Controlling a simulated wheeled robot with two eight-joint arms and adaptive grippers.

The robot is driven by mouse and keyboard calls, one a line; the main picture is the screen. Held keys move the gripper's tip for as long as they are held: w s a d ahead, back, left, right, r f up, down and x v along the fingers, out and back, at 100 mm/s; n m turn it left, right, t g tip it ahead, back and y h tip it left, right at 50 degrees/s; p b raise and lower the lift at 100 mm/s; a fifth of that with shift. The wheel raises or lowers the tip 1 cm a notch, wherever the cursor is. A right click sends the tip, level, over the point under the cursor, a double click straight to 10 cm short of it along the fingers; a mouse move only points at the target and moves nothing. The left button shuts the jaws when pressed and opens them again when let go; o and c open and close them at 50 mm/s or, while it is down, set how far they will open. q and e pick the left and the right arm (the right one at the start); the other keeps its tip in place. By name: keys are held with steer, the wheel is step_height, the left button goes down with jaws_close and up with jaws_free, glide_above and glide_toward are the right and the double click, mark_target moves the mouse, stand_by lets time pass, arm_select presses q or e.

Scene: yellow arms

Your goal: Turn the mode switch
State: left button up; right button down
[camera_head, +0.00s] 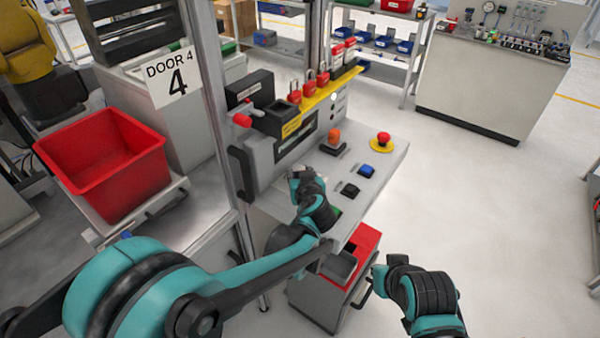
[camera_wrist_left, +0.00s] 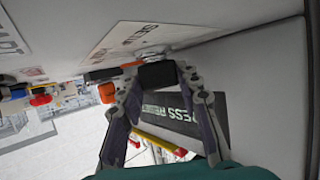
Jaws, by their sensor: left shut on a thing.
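The black knob of the mode switch (camera_wrist_left: 157,74) shows in the left wrist view, standing on the light panel beside a printed label. My left gripper (camera_wrist_left: 153,82) has one finger on each side of it and is shut on it. In the head view my left gripper (camera_head: 303,182) is down at the near left part of the sloped control panel (camera_head: 384,172); it hides the knob there. My right gripper (camera_head: 383,276) is off the panel's near right side, above the floor; its fingers are too unclear to tell their opening.
The panel also carries an orange knob (camera_head: 333,136), a red emergency button (camera_head: 383,139), a blue button (camera_head: 366,170) and a black button (camera_head: 350,189). A grey housing with a display (camera_head: 296,138) rises behind my left gripper. A red bin (camera_head: 361,254) stands below the panel.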

stand_by(0.3)
arm_select(q)
steer(key=o, duration=1.2)
steer(key=v, duration=1.2)
steer(key=shift+d, duration=0.1)
steer(key=s+a+f+g, duration=0.2)
steer(key=s+a, duration=0.1)
steer(key=a, duration=0.4)
steer(key=s+a+f+g, duration=0.2)
steer(key=s+a, duration=0.2)
steer(key=a, duration=0.4)
steer(key=s+a+f, duration=0.1)
steer(key=s, duration=0.2)
steer(key=s+a+f+m+g+h, duration=0.1)
steer(key=s+a, duration=0.1)
steer(key=s, duration=0.2)
steer(key=s+a+f+g+h, duration=0.1)
steer(key=s, duration=0.3)
steer(key=shift+a+f+m, duration=0.2)
steer(key=shift+a+m, duration=0.2)
